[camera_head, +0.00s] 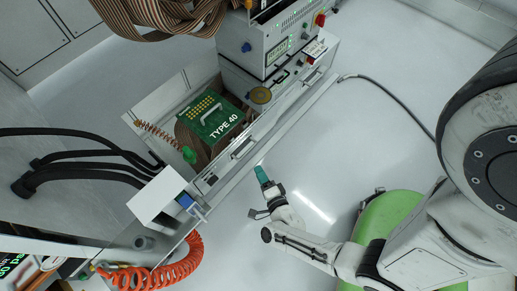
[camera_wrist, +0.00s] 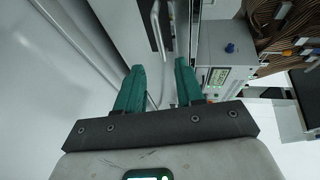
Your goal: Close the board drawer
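The board drawer (camera_head: 172,92) stands open in the head view, its inside visible from above. A green board marked TYPE 40 (camera_head: 213,122), with a pale handle, sits inside it above brown ribbon cable. A long pale front panel with a small handle (camera_head: 243,149) runs along the side facing my arm. My gripper (camera_head: 262,174) is just outside this panel, apart from it as far as I can tell. In the wrist view its teal fingers (camera_wrist: 160,82) are spread with nothing between them. A bar handle (camera_wrist: 157,27) on a panel shows beyond the fingertips.
A grey instrument box (camera_head: 275,45) with a display and knobs stands at the drawer's far end. A coiled orange hose (camera_head: 160,277) and black cables (camera_head: 85,165) lie at left. A black cable (camera_head: 395,98) crosses the otherwise clear floor (camera_head: 335,130) at right.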

